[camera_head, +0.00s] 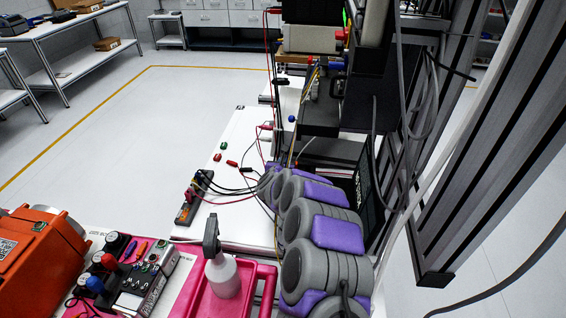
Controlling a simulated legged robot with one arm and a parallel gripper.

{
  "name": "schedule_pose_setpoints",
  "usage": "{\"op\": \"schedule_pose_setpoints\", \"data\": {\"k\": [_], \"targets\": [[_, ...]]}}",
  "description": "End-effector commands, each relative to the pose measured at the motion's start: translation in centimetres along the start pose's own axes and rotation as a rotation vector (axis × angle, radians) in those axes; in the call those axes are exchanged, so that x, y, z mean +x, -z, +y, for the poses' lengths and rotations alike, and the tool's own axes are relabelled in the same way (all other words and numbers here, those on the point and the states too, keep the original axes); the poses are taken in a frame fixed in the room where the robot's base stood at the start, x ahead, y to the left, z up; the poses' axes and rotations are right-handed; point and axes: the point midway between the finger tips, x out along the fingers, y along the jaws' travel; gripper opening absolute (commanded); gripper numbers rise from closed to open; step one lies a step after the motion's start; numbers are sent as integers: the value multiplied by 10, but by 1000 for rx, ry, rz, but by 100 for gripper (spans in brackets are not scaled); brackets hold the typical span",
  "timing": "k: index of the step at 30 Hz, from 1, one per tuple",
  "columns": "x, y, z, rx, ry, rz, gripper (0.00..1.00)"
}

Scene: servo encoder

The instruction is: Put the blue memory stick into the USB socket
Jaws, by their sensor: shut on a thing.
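I cannot pick out the blue memory stick or the USB socket for sure. A small blue knob-like spot (291,118) shows above the white bench (240,135), too small to identify. A dark equipment box (322,117) stands at the bench's right side, with small parts and wires on it. A row of grey and purple rounded segments (322,235) runs from the bottom up to the bench and hides part of it. My gripper's fingertips cannot be made out.
A pink tray (262,285) holds a white spray bottle (223,275). A control box with knobs (140,285) and an orange case (38,255) are at the lower left. Cables hang by the dark metal frame (460,150) at right. The left floor is clear.

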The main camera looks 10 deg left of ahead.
Motion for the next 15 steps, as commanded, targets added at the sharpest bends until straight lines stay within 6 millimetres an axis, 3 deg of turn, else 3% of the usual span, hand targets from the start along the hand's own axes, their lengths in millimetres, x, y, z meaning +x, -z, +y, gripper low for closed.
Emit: {"op": "schedule_pose_setpoints", "data": {"k": [9,10,15], "targets": [[1,2,0,0,0,0,0],[1,2,0,0,0,0,12],[1,2,0,0,1,0,28]]}}
